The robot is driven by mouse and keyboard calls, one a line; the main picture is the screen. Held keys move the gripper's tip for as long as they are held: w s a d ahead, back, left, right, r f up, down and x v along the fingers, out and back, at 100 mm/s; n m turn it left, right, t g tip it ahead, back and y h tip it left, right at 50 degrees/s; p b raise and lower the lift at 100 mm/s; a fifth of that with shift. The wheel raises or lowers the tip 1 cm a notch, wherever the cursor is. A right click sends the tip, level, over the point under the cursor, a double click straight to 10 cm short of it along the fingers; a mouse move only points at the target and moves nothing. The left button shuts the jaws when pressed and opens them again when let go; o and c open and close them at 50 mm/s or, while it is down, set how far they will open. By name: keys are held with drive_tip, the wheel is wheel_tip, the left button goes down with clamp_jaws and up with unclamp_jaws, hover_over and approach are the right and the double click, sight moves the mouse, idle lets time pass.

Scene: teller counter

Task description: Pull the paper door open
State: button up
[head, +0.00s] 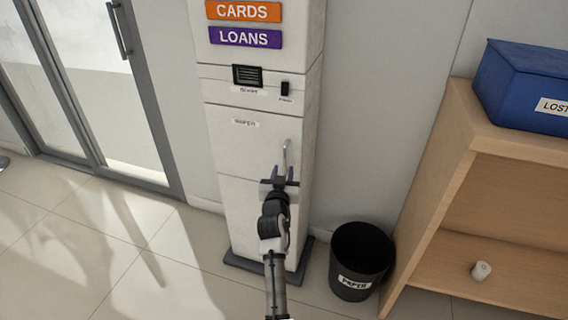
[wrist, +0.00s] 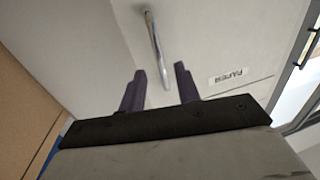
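The paper door (head: 250,160) is the pale panel on the front of the white kiosk column, with a small "PAPER" label at its upper left. It looks closed. Its slim metal handle (head: 285,157) stands upright near the right edge; it also shows in the wrist view (wrist: 156,45). My gripper (head: 280,174) is just below the handle in the head view, its two dark purple fingers apart. In the wrist view my gripper (wrist: 160,78) is open and empty, and the handle's near end lies in line with the gap between the fingertips. I cannot tell the exact depth between them.
A black bin (head: 362,262) labelled "PAPER" stands on the floor right of the kiosk. A wooden shelf (head: 460,150) with a blue lost box (head: 525,88) is farther right. A glass door (head: 95,80) is at left. The tiled floor (head: 110,240) at left is clear.

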sight(285, 163)
drive_tip(key=shift+w+d, duration=0.15)
drive_tip(key=shift+w, duration=0.85)
drive_tip(key=shift+w+d, duration=0.1)
drive_tip(key=shift+w, duration=0.9)
clamp_jaws()
